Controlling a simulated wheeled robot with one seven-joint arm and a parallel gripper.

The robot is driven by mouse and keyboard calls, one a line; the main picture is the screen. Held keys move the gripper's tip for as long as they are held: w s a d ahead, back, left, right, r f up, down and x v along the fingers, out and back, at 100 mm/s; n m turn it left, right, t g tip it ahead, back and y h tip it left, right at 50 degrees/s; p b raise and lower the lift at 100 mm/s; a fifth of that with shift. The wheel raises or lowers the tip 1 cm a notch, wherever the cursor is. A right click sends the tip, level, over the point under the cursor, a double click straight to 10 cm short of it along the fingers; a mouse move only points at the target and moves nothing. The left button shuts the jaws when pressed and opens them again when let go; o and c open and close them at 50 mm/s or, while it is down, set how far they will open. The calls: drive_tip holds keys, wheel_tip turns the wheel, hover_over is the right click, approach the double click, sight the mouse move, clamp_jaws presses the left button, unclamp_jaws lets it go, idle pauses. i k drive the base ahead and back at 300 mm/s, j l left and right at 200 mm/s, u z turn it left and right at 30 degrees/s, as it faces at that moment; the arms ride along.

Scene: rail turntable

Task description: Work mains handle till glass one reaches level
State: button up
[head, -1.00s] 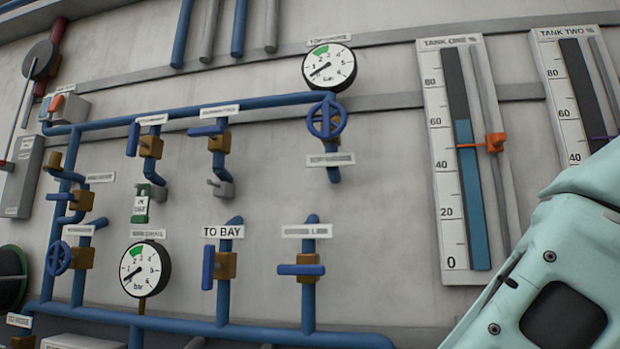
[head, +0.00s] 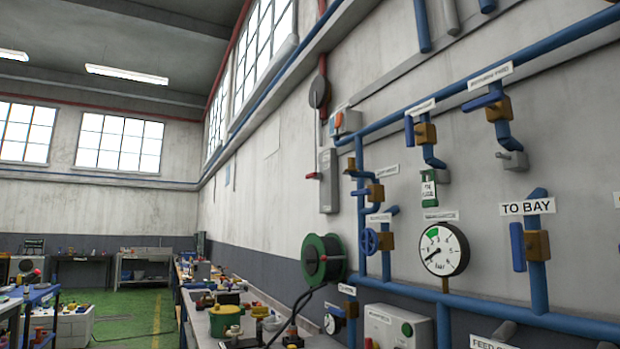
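The wall pipework is at the right of the head view. A blue lever (head: 361,191) sits on a brass valve (head: 376,194) under a small label too blurred to read, so I cannot tell if it is the mains handle. Below it is a blue handwheel (head: 370,241). Two more blue levers are higher up: one hangs vertical (head: 409,131), one lies nearly level (head: 483,101). The "TO BAY" lever (head: 517,247) is vertical. A round gauge (head: 444,248) has its needle low on the left. Glass one and my gripper are out of view.
A grey wall box (head: 328,181) has a red handle. A green hose reel (head: 323,260) hangs over a cluttered bench (head: 205,318) along the wall. A control box with a green button (head: 398,326) is low down. Open green floor (head: 137,310) lies at the left.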

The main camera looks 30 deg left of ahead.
sight(315, 176)
drive_tip(key=i+j, duration=0.1)
drive_tip(key=j, duration=0.4)
drive_tip(key=i+j, duration=0.1)
drive_tip(key=j, duration=0.4)
drive_tip(key=i+j, duration=0.15)
drive_tip(key=j, duration=0.25)
drive_tip(key=i+j+z, duration=0.1)
drive_tip(key=j, duration=0.35)
drive_tip(key=i+j, duration=0.2)
drive_tip(key=j, duration=0.2)
drive_tip(key=i+j+z, duration=0.1)
drive_tip(key=j, duration=0.35)
drive_tip(key=i+j, duration=0.2)
drive_tip(key=j, duration=0.25)
drive_tip(key=i+j+z, duration=0.15)
drive_tip(key=j, duration=0.3)
